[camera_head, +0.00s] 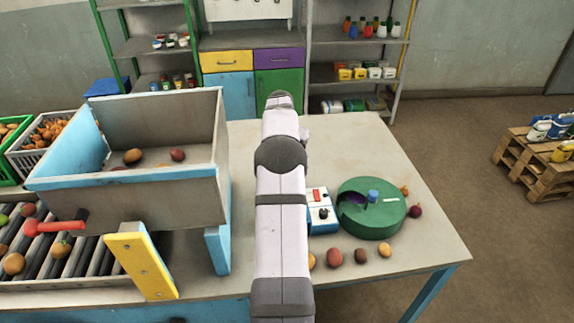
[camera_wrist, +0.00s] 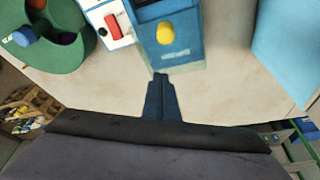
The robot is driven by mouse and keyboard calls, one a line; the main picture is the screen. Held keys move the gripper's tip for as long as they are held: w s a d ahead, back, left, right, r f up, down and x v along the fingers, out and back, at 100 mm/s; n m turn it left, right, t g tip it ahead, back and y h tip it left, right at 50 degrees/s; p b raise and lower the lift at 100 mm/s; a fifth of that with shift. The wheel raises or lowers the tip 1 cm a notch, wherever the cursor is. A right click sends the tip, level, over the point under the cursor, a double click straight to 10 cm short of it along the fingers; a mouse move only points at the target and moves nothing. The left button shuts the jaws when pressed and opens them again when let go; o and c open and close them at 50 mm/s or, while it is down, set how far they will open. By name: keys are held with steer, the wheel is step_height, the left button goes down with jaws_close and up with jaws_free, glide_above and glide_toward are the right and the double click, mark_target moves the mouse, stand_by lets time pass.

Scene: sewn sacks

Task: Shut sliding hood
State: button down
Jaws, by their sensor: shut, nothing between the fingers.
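In the wrist view a blue housing (camera_wrist: 172,58) with a round yellow knob (camera_wrist: 165,33) on its top stands at the upper middle. This is probably the part with the hood, but I cannot tell how far any hood is open. My gripper (camera_wrist: 160,76) is shut and empty, its tips at the near edge of the housing in the picture; I cannot tell if they touch. In the head view my arm hides the housing and my gripper.
A white-and-blue switch box (camera_head: 321,213) with a red switch stands beside a green round drum (camera_head: 372,222) with a blue knob. Loose vegetables (camera_head: 334,257) lie in front. A large grey-and-blue bin (camera_head: 130,200) stands left.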

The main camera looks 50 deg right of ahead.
steer(key=p+x, duration=0.1)
steer(key=x, duration=0.2)
steer(key=shift+p, duration=0.3)
steer(key=shift+s+a+p, duration=0.25)
steer(key=shift+a+p, duration=0.15)
steer(key=shift+a, duration=0.15)
steer(key=shift+s+a+p, duration=0.2)
steer(key=shift+a+p, duration=0.15)
steer(key=shift+a, duration=0.2)
steer(key=shift+s+a+f+p, duration=0.1)
steer(key=shift+s+a+p, duration=0.1)
steer(key=shift+a+p, duration=0.4)
steer(key=shift+a, duration=0.15)
steer(key=s+a+b, duration=0.5)
steer(key=s+a, duration=0.3)
steer(key=shift+f, duration=0.2)
steer(key=shift+s, duration=0.1)
steer(key=shift+d, duration=0.1)
